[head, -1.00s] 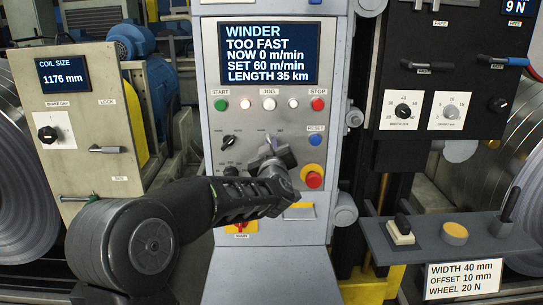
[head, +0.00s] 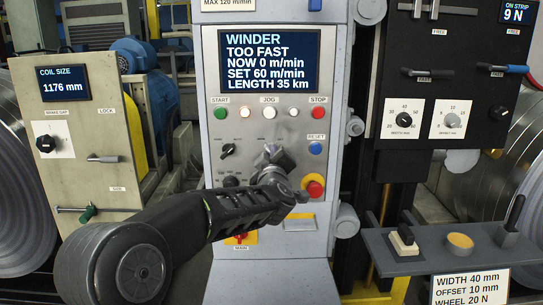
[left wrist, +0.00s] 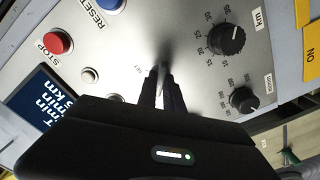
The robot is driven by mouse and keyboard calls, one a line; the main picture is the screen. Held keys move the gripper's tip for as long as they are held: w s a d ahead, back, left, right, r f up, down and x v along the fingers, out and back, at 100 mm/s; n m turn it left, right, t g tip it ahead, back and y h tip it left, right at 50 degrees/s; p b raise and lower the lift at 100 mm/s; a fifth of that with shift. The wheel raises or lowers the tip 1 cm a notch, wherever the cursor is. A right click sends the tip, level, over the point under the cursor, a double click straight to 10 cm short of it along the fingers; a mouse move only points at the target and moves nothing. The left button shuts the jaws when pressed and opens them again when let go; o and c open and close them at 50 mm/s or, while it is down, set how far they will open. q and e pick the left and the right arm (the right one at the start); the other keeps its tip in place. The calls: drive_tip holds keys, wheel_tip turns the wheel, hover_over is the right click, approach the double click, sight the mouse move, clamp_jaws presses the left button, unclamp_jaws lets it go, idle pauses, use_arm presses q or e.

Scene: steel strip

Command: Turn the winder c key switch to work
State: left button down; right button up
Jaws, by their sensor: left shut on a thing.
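The winder panel (head: 224,185) stands upright in the middle of the head view, under a display reading "WINDER TOO FAST". In the left wrist view the fingertips (left wrist: 161,80) meet close to the panel face, beside a "SET" label. The switch's exact angle cannot be told. My right gripper is not in view.
The red emergency button (head: 314,186) sits close to the right of my gripper, and the reset button (head: 315,148) is above it. A black knob (head: 228,150) is to the left. A shelf with controls (head: 390,255) juts out at the right.

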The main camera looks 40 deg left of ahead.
use_arm(q)
drive_tip(key=c, duration=1.5)
unclamp_jaws()
drive_tip(key=v, duration=0.7)
drive_tip(key=shift+s+d, duration=0.25)
drive_tip(key=shift+s, duration=0.05)
